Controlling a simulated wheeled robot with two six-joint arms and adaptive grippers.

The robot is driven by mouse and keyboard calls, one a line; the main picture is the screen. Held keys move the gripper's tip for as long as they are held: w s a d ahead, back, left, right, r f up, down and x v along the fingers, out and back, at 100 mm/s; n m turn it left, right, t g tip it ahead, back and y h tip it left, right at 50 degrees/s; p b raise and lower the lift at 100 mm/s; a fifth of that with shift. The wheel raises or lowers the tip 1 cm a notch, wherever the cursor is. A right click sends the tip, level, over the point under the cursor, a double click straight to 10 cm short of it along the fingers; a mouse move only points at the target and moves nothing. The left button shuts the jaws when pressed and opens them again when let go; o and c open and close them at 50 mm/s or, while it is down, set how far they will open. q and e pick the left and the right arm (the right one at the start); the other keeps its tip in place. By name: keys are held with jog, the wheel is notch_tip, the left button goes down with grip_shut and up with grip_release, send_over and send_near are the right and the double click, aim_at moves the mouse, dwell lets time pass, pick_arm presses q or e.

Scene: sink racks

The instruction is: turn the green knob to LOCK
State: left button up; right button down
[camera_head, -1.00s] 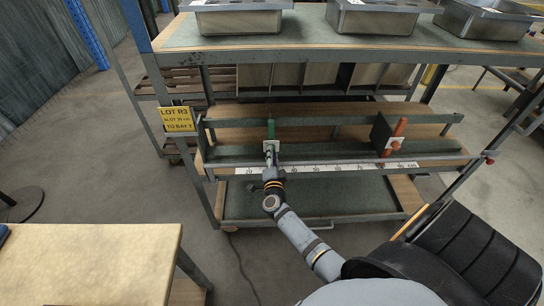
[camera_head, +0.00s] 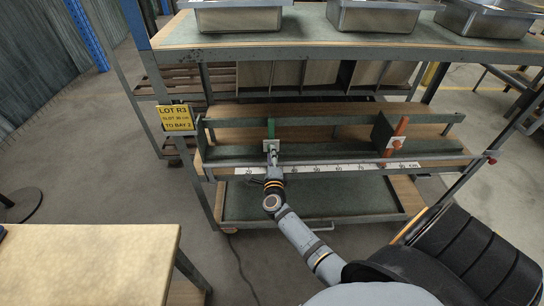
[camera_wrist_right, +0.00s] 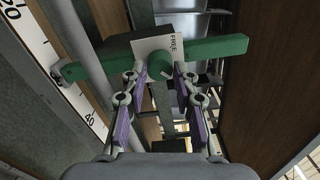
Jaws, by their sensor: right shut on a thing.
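The green knob (camera_head: 271,128) is a bar handle on a carriage with a white plate (camera_head: 271,146), on the rail at the left of the middle shelf. In the right wrist view the green knob (camera_wrist_right: 225,47) lies across the picture, slightly tilted, its right end higher. The white plate (camera_wrist_right: 150,46) behind it shows the word FREE; no LOCK label can be read. My right gripper (camera_head: 271,163) reaches in from the front. In the wrist view its fingertips (camera_wrist_right: 160,70) are shut on the knob's middle, one on each side. My left gripper is out of view.
A scale strip (camera_head: 330,168) runs along the shelf front. An orange-red handle (camera_head: 396,138) stands by a dark plate on the right of the rail. A yellow sign (camera_head: 176,118) hangs at left. Metal trays (camera_head: 238,18) stand on the shelf above. A table (camera_head: 85,262) is at front left.

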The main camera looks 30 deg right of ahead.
dwell(0.4)
jog(key=c, duration=1)
grip_release()
jog(key=v, duration=1.2)
